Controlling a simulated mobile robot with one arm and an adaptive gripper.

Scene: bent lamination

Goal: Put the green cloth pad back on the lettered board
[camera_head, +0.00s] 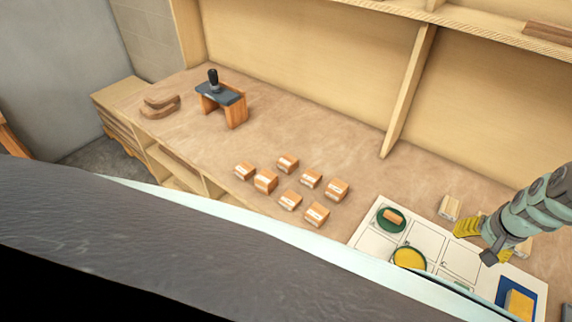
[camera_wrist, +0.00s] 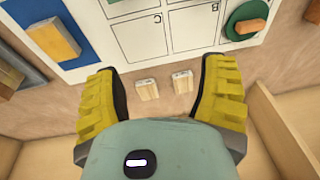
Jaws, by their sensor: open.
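The lettered board (camera_head: 375,243) is a white panel with outlined cells; letters show on it in the wrist view (camera_wrist: 155,40). A round green pad (camera_head: 381,224) lies at its far left corner in the head view, with a wooden block on it; this green pad also shows at the upper right of the wrist view (camera_wrist: 232,22). A small greenish shape (camera_head: 462,285) near the front of the board is too small to identify. My gripper (camera_wrist: 163,72) is open and empty, with yellow fingers. It is above the board's back edge, apart from the green pad.
Two small wooden blocks (camera_wrist: 147,89) lie behind the board, between my fingers in the wrist view. A yellow disc (camera_head: 409,257) and a blue square (camera_head: 504,290) with a block are on the board. Several wooden blocks (camera_head: 288,163) stand left of it. A shelf divider (camera_head: 408,95) rises behind.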

